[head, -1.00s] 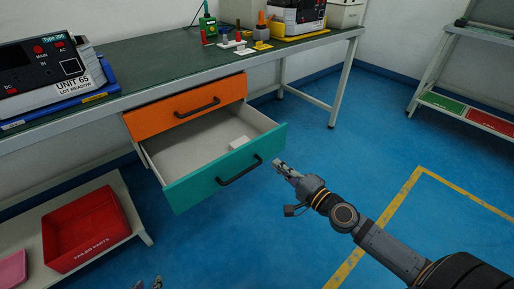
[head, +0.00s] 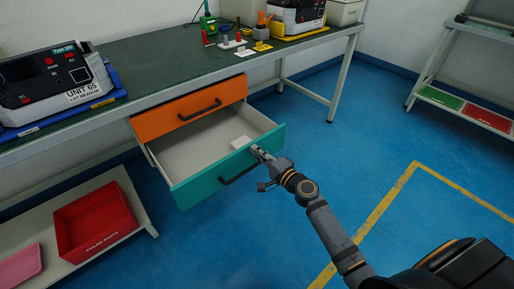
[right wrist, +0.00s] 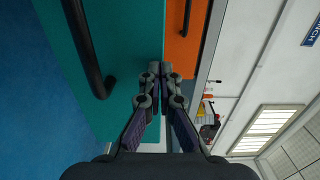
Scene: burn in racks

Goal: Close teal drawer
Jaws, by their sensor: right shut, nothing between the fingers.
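The teal drawer (head: 208,187) is pulled out under the workbench, with a black bar handle (head: 240,173) on its front. My right gripper (head: 257,151) is shut and empty. Its fingertips are at the drawer front, near the top edge and right of the handle's middle; they look to touch it or nearly so. In the right wrist view, the shut fingertips (right wrist: 160,70) lie over the teal front's (right wrist: 130,45) edge, beside the orange drawer (right wrist: 183,52). My left gripper is not in view.
The orange drawer (head: 165,122) above is shut. The workbench (head: 160,70) carries a test unit (head: 50,78) and several small tools. A low shelf at the left holds a red bin (head: 95,222). Blue floor right of the drawer is free.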

